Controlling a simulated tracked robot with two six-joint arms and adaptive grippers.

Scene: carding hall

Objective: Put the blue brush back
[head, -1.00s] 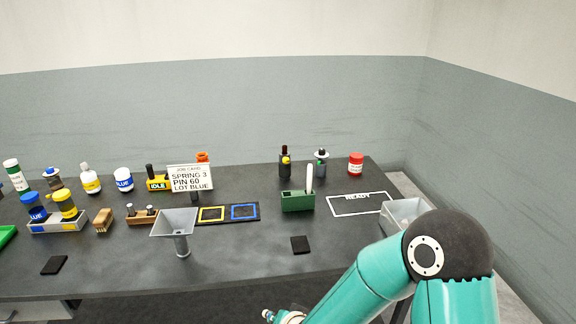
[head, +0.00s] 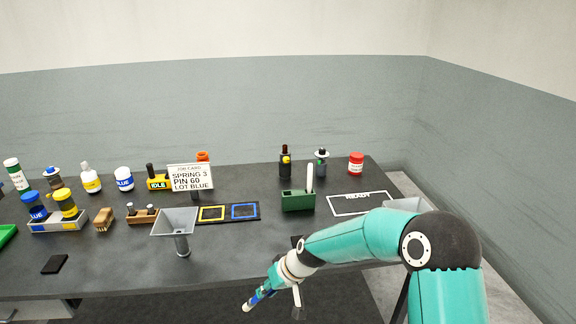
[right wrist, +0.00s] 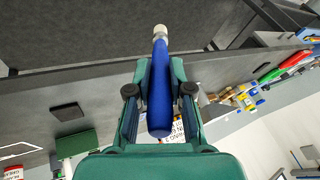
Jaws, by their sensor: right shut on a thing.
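The blue brush shows in the right wrist view as a smooth blue handle (right wrist: 160,95) with a pale tip (right wrist: 160,33). My right gripper (right wrist: 158,103) is shut on the handle, with a finger on each side. In the head view the right gripper (head: 268,289) is in front of the table's front edge, with the brush (head: 256,298) slanting down to the left. A green holder (head: 297,201) with a white upright stick (head: 310,178) stands on the table beyond it. My left gripper is out of view.
A dark mat (head: 251,218) with yellow and blue frames lies left of the green holder. A grey funnel (head: 176,224) stands in front of it. A white READY outline (head: 335,211) is at right. Bottles and a job card (head: 190,178) stand farther back.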

